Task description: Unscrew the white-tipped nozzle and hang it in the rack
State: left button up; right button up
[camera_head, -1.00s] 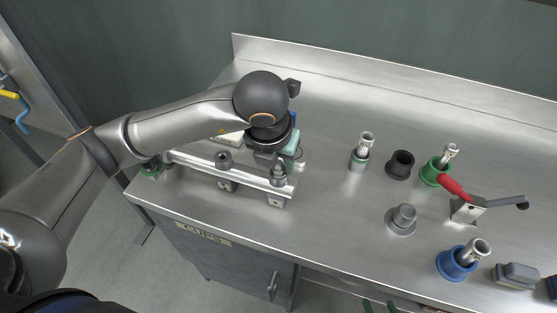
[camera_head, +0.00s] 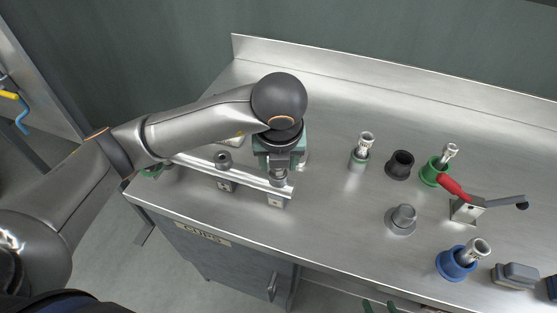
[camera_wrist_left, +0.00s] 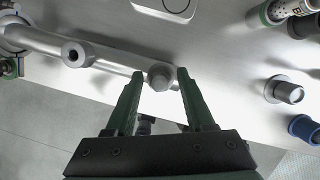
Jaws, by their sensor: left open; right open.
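My left gripper (camera_head: 279,161) is at the right end of a silver rail (camera_head: 238,171). In the left wrist view its green fingers (camera_wrist_left: 160,77) are open, one on each side of a round grey knob (camera_wrist_left: 160,76) at the rail's end. I cannot tell whether they touch it. No white tip shows clearly, so I cannot tell which fitting is the white-tipped nozzle. Silver nozzle-like pieces stand in a green cup (camera_head: 430,175), in a blue cup (camera_head: 449,266) and in a grey holder with a green band (camera_head: 358,163). No hanging rack is clearly recognisable. My right gripper is not in view.
A black cup (camera_head: 400,165), a grey stepped cone (camera_head: 402,217), a red-handled lever clamp (camera_head: 465,210) and a grey block (camera_head: 518,275) stand on the right of the steel bench. A second round knob (camera_head: 223,159) is mid-rail. The bench's middle is largely clear.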

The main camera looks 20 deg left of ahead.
pick_arm(q)
jog(key=m+h, duration=0.1)
jog(key=m, duration=0.2)
jog(key=m+h, duration=0.1)
jog(key=m, duration=0.2)
jog(key=shift+a, duration=0.1)
jog(key=m+h, duration=0.1)
jog(key=m, duration=0.5)
jog(key=shift+g, duration=0.3)
jog(key=c, duration=0.7)
jog(key=n+y, duration=0.1)
jog(key=n, duration=0.5)
jog(key=shift+t, duration=0.4)
jog(key=shift+c, duration=0.2)
jog(key=n+y, duration=0.1)
jog(key=n, duration=0.2)
jog(key=n+y, duration=0.1)
jog(key=n, duration=0.2)
jog(key=o, duration=0.7)
jog(key=shift+o, duration=0.2)
